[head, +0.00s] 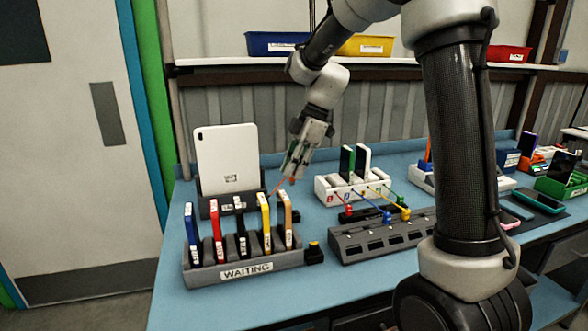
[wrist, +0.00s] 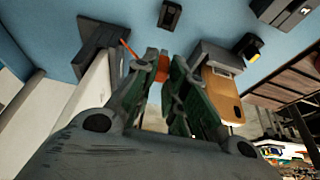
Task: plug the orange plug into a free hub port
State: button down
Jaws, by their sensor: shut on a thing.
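The orange plug (wrist: 161,68) sits between the green fingers of my gripper (wrist: 168,80) in the wrist view. My gripper (head: 294,168) is shut on it and holds it above the blue table, right of the white tablet, in the head view; there the plug (head: 292,181) is small and partly hidden. A thin orange cable (wrist: 128,47) runs from it toward the tablet's stand. The grey hub (head: 345,244) lies right of my gripper, nearer the front. Blue (head: 387,217), yellow (head: 405,214) and red (head: 348,210) plugs stand by its back side; I cannot tell which ports are free.
The white tablet (head: 226,158) leans in a dark stand. A grey "WAITING" rack (head: 246,268) holds several phones. A small black block (head: 315,252) stands between rack and hub. A white dock (head: 330,194) with cables stands behind the hub. Table ahead of the tablet stand is narrow.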

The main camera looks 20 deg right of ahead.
jog(key=shift+r, duration=0.7)
jog(key=shift+r, duration=1.4)
jog(key=shift+f, duration=0.1)
jog(key=shift+f, duration=2.8)
jog(key=s+d, duration=0.4)
jog(key=s, duration=0.3)
jog(key=s+d, duration=0.5)
jog(key=s, duration=0.3)
jog(key=shift+f, duration=2.5)
